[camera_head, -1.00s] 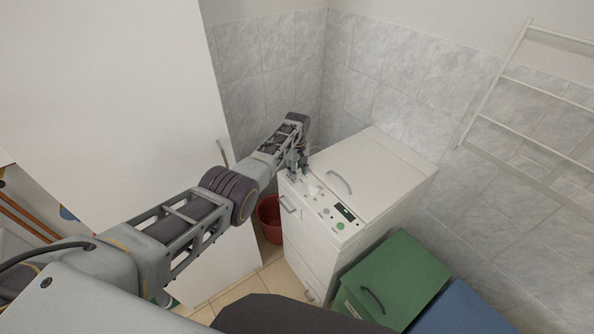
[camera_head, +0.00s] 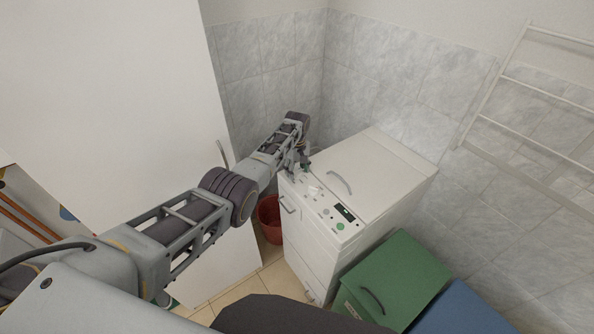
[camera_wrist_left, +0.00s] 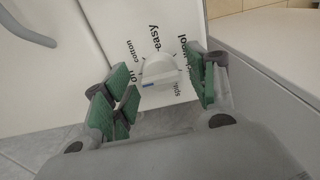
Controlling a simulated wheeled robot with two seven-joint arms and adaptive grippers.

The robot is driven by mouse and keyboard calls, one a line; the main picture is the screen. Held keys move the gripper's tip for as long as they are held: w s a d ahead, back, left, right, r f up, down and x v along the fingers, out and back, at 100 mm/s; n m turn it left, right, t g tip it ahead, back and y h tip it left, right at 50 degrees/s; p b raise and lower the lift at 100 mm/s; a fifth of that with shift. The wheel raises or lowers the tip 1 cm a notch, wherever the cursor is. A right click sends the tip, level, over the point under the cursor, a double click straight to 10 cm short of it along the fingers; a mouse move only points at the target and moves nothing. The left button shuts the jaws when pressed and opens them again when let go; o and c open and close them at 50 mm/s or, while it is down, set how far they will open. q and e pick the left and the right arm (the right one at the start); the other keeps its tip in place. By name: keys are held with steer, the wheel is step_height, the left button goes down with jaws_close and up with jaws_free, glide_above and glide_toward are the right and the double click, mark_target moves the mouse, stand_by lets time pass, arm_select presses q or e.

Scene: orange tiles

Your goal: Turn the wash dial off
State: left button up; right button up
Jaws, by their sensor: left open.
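The wash dial (camera_wrist_left: 160,70) is a white knob with a blue mark, on a white panel printed with words such as "cotton", "easy" and "wool". In the left wrist view it sits between the green-padded fingers of my left gripper (camera_wrist_left: 158,94), which is open, with a gap on both sides of the dial. In the head view my left gripper (camera_head: 299,168) is at the left end of the control panel (camera_head: 325,208) of the white washing machine (camera_head: 368,178). The dial shows there as a small white knob (camera_head: 314,190) beside the gripper. My right gripper is not in view.
A green bin (camera_head: 395,275) and a blue bin (camera_head: 462,310) stand right of the machine. A red bucket (camera_head: 269,218) is on the floor to its left. A white cabinet (camera_head: 110,90) fills the left. A white drying rack (camera_head: 540,110) hangs on the tiled wall.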

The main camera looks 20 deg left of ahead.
mark_target(297, 170)
arm_select(q)
step_height(297, 170, up, 12)
steer(key=shift+f, duration=0.15)
stand_by(0.7)
steer(key=shift+f, duration=0.15)
stand_by(0.3)
